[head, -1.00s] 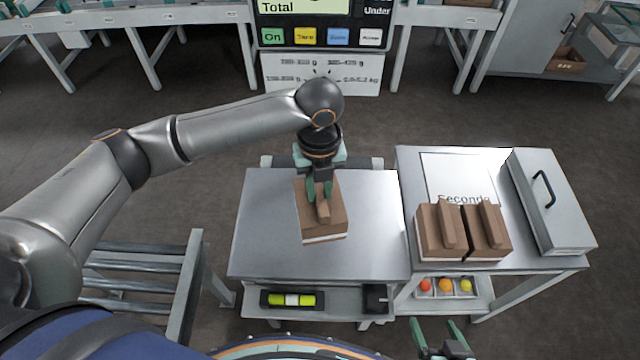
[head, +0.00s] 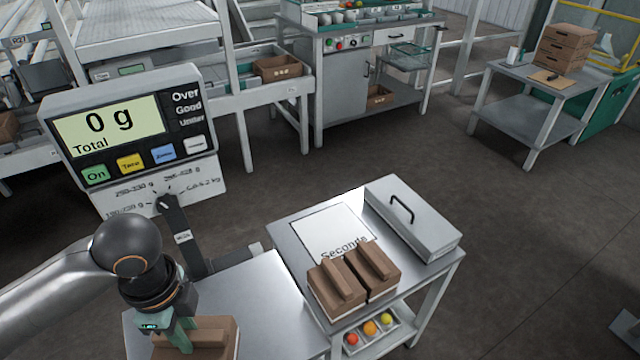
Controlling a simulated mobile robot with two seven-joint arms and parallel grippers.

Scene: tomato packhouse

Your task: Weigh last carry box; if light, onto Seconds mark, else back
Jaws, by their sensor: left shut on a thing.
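My left gripper (head: 180,336) is shut on the handle of a brown carry box (head: 222,342) at the bottom left. The box is over the steel scale plate (head: 262,300); whether it touches the plate I cannot tell, and its lower part is cut off. The scale display (head: 108,124) reads 0 g, Total. The white Seconds mark (head: 328,228) lies on the side table, with its near edge partly hidden by two brown carry boxes (head: 330,290) (head: 372,268) standing side by side. My right gripper is out of view.
A grey lidded case with a black handle (head: 415,222) lies right of the Seconds mark. Red, orange and yellow balls (head: 370,328) sit on the shelf below. A far table (head: 500,72) holds stacked brown boxes.

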